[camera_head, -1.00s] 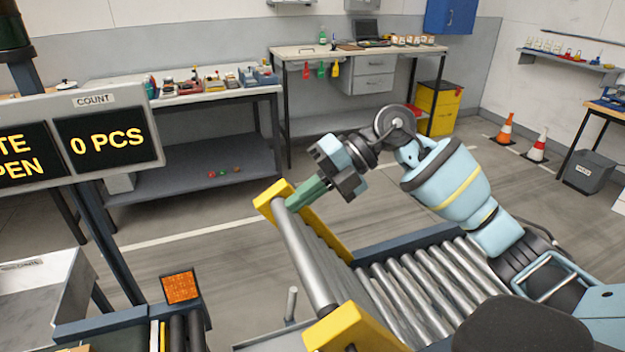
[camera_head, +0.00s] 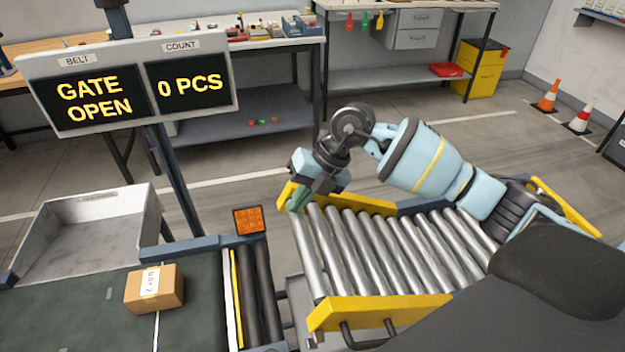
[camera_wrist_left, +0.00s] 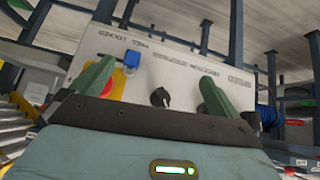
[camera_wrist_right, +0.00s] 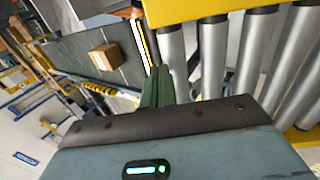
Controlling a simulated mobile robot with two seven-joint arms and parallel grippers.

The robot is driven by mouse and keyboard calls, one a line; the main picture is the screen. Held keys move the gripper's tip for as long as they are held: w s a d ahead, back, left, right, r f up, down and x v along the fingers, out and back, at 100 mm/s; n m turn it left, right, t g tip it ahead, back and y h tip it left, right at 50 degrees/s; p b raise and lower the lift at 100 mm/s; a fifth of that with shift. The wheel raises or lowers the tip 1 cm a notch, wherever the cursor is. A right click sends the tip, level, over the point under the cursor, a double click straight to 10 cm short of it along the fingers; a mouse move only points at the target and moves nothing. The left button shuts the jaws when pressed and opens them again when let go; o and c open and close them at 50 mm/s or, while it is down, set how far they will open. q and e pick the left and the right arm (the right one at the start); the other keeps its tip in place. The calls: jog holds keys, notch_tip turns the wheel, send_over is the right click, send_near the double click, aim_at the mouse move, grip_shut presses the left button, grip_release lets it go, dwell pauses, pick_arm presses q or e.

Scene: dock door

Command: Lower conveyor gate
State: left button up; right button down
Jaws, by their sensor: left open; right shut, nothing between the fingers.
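The conveyor gate is a section of steel rollers (camera_head: 365,245) between yellow side rails (camera_head: 385,312). It lies close to level beside the belt's end rollers (camera_head: 262,290); I cannot tell whether it is seated. My right gripper (camera_head: 298,199) is shut and empty at the far corner of the gate's belt-side end. In the right wrist view its closed green fingers (camera_wrist_right: 158,87) are beside the yellow rail and rollers; contact is unclear. The display (camera_head: 95,100) reads "GATE OPEN" and "0 PCS". My left gripper (camera_wrist_left: 155,88) is open in front of a control panel (camera_wrist_left: 185,70).
The panel carries a black knob (camera_wrist_left: 160,97) and a red button on yellow (camera_wrist_left: 114,84). A cardboard box (camera_head: 154,288) sits on the dark belt (camera_head: 195,325). A metal tray (camera_head: 85,235) is behind it. An orange reflector (camera_head: 248,220) stands by the belt's end.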

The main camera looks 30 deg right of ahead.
pick_arm(q)
jog(key=shift+s+d+f+b, duration=0.1)
jog(key=shift+s+f+b, duration=0.1)
jog(key=shift+f+b, duration=0.25)
jog(key=shift+s+f+b, duration=0.15)
jog(key=shift+f+b, duration=0.2)
jog(key=shift+f, duration=0.1)
pick_arm(e)
jog(key=d+x, duration=0.1)
jog(key=x, duration=1)
jog(key=shift+f, duration=0.5)
jog(key=shift+s+a+r, duration=0.1)
jog(key=shift+s, duration=0.05)
